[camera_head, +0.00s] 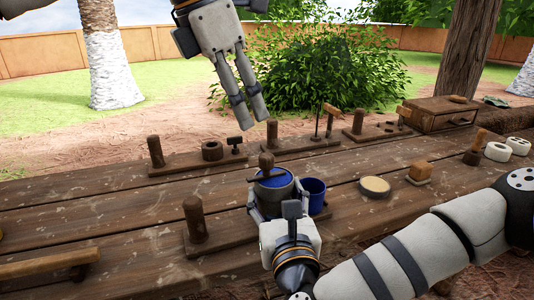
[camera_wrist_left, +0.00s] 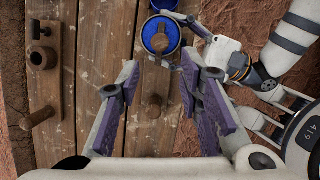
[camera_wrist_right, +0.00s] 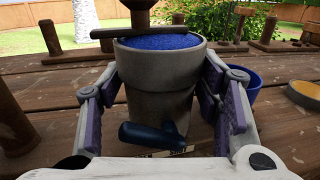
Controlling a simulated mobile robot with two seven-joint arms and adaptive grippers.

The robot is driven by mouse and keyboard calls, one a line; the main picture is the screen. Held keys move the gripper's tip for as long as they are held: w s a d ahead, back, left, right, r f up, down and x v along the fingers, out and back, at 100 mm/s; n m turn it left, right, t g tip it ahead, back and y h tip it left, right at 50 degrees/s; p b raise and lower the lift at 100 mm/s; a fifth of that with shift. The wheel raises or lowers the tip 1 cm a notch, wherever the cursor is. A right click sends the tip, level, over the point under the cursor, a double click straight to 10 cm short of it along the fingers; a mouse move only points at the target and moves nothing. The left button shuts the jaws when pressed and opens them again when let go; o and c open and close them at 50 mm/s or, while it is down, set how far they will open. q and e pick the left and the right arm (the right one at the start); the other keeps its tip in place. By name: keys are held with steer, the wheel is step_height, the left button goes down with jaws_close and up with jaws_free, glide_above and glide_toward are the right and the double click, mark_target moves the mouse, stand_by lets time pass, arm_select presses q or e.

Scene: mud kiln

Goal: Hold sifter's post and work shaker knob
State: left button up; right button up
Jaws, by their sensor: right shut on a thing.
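A wooden post (camera_head: 195,218) stands on a low board just left of a grey cup (camera_wrist_right: 160,85) with blue contents. A wooden knob (camera_head: 266,162) with a crossbar sits at the top of this cup; the knob also shows in the left wrist view (camera_wrist_left: 160,42). My right gripper (camera_wrist_right: 160,110) is shut on the grey cup, one finger on each side. A dark blue handle (camera_wrist_right: 155,138) shows low on the cup's front. My left gripper (camera_head: 258,108) is open and empty, above and behind the cup. In the left wrist view the post (camera_wrist_left: 154,104) appears between its fingers.
A blue cup (camera_head: 313,193) stands right of the grey cup. A round pale-topped dish (camera_head: 374,187) and a small wooden block (camera_head: 420,171) are further right. Several peg boards line the back, with a drawer box (camera_head: 437,114) at back right. A wooden bar (camera_head: 48,263) lies front left.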

arm_select(q)
steer(key=shift+o, duration=1)
steer(key=shift+w+a+f, duration=0.1)
steer(key=shift+w, duration=0.1)
steer(key=w+a+f+t, duration=0.2)
steer(key=w+f, duration=0.1)
steer(key=w, duration=0.1)
steer(key=n+t+h, duration=0.2)
steer(key=t+h, duration=0.5)
steer(key=h, duration=0.4)
glide_toward(260, 161)
steer(key=x, duration=1.1)
steer(key=shift+w+d, duration=0.1)
steer(key=shift+d, duration=0.15)
